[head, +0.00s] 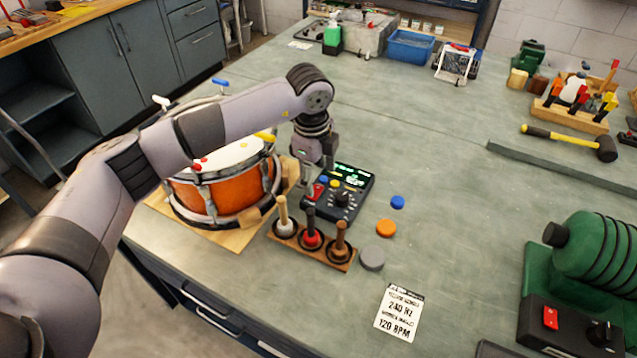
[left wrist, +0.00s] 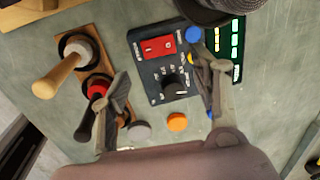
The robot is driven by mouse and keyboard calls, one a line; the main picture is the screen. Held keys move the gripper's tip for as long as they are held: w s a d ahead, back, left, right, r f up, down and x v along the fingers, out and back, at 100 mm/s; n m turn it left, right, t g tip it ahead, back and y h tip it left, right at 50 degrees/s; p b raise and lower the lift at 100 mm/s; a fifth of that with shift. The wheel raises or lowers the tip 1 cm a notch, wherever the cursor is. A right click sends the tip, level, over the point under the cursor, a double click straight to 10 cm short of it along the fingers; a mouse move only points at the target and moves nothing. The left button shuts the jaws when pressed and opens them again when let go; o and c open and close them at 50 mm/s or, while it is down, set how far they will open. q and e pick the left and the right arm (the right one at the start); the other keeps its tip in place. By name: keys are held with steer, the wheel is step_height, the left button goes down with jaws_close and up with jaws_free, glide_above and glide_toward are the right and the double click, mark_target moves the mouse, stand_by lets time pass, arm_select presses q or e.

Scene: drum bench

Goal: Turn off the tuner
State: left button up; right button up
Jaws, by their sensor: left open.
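The tuner (head: 350,199) is a dark box on the bench with a lit green screen (head: 350,174), a black dial and a red rocker switch (left wrist: 158,47). My left gripper (head: 315,187) points down over the tuner's left part, close to the red switch. In the left wrist view my open left gripper (left wrist: 160,72) has one finger on each side of the tuner's switch and dial area, with nothing between them. I cannot tell whether a fingertip touches the tuner. My right gripper is in neither view.
An orange drum (head: 205,197) stands left of the tuner. A wooden rack with several upright handled tools (head: 311,240) is in front of it. Blue, orange and grey discs (head: 386,228) lie to its right, with a printed card (head: 399,312) nearer. The bench's middle right is clear.

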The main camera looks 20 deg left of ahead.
mark_target(319, 194)
arm_select(q)
steer(key=f, duration=0.5)
steer(key=shift+w+d, duration=0.1)
steer(key=shift+w, duration=0.2)
